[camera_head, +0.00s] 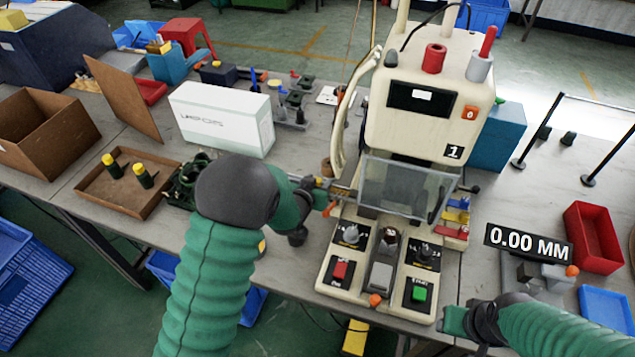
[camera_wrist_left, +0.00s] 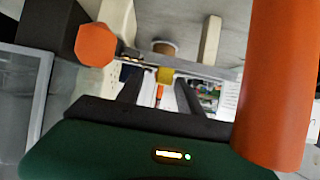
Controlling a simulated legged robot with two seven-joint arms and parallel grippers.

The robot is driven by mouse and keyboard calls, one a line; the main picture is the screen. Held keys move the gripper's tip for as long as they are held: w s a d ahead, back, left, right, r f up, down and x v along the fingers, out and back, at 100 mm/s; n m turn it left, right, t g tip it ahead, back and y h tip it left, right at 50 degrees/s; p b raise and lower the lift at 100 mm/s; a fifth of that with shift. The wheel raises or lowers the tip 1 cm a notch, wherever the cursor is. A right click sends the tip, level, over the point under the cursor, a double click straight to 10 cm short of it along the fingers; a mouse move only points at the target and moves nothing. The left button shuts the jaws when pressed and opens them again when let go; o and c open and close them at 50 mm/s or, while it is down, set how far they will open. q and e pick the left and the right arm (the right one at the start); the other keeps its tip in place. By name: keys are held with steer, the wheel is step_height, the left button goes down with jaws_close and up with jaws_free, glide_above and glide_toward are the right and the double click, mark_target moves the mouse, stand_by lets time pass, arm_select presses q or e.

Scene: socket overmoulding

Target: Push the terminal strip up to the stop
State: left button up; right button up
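The thin metallic terminal strip (camera_head: 343,190) appears to run along a narrow guide into the left side of the cream moulding machine (camera_head: 420,90). In the left wrist view a thin strip or rail (camera_wrist_left: 195,70) crosses beyond my fingers. My left gripper (camera_head: 318,186) is at the outer end of this guide. Its two dark fingers stand apart in the left wrist view (camera_wrist_left: 160,95), with a small yellow piece (camera_wrist_left: 165,75) seen between or beyond them; contact cannot be told. The stop cannot be made out. My right gripper (camera_head: 452,322) is right of the control panel, its fingers unclear.
A clear guard (camera_head: 405,190) covers the machine's front. A display (camera_head: 528,243) reads 0.00 MM. A white box (camera_head: 222,118) and a brown tray (camera_head: 128,190) with yellow-topped parts stand left. A red bin (camera_head: 592,237) stands right. An orange knob (camera_wrist_left: 96,44) is close to my left fingers.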

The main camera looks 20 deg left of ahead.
arm_select(q)
steer(key=shift+a, duration=0.1)
steer(key=c, duration=0.5)
steer(key=shift+a+f, duration=0.1)
steer(key=shift+a, duration=0.15)
jaws_close()
steer(key=shift+o, duration=1.3)
jaws_free()
steer(key=o, duration=0.4)
steer(key=shift+d, duration=0.2)
arm_select(e)
steer(key=shift+a, duration=0.15)
arm_select(q)
steer(key=shift+s, duration=0.2)
steer(key=p+v, duration=0.9)
steer(key=v, duration=0.7)
steer(key=shift+s+p, duration=0.2)
steer(key=shift+p, duration=0.1)
arm_select(e)
steer(key=w+v, duration=0.2)
steer(key=v, duration=0.7)
steer(key=shift+r, duration=0.5)
